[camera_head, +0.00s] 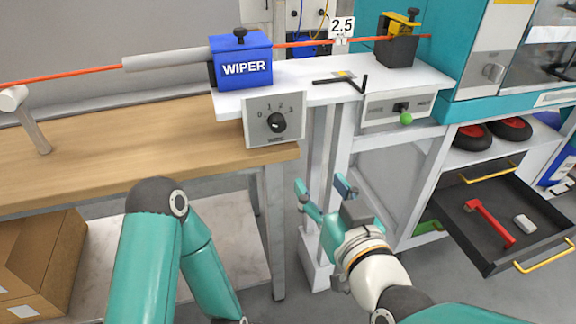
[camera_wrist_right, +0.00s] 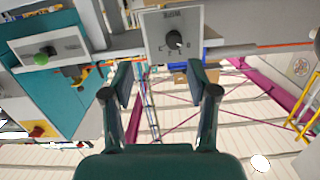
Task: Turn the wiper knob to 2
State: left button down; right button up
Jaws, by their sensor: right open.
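The wiper knob (camera_head: 277,122) is a small black round knob on a grey panel (camera_head: 255,132) marked 0, 1, 2 and 3, below the blue WIPER box (camera_head: 243,70). I cannot tell which number it points at. In the right wrist view the knob (camera_wrist_right: 174,40) appears upside down on its panel, beyond the fingertips. My right gripper (camera_head: 322,187) is open and empty, below and to the right of the panel in the head view, apart from the knob. Its two fingers also show in the right wrist view (camera_wrist_right: 160,93). My left gripper is out of view.
A lever panel with a green ball (camera_head: 406,119) is right of the knob. An open drawer (camera_head: 470,238) holds a red tool. A wooden bench (camera_head: 100,150) lies left. An orange cable (camera_head: 70,76) runs through the WIPER box. The space before the knob looks clear.

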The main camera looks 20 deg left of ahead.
jog(key=s+r+y+b, duration=0.1)
jog(key=s, duration=0.1)
pick_arm(q)
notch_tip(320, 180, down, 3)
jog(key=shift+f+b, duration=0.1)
jog(key=shift+b, duration=0.2)
pick_arm(e)
send_near(280, 127)
jog(key=shift+n+t, duration=0.3)
jog(key=x, duration=0.9)
jog(key=shift+a+f, duration=0.1)
jog(key=shift+f, duration=0.05)
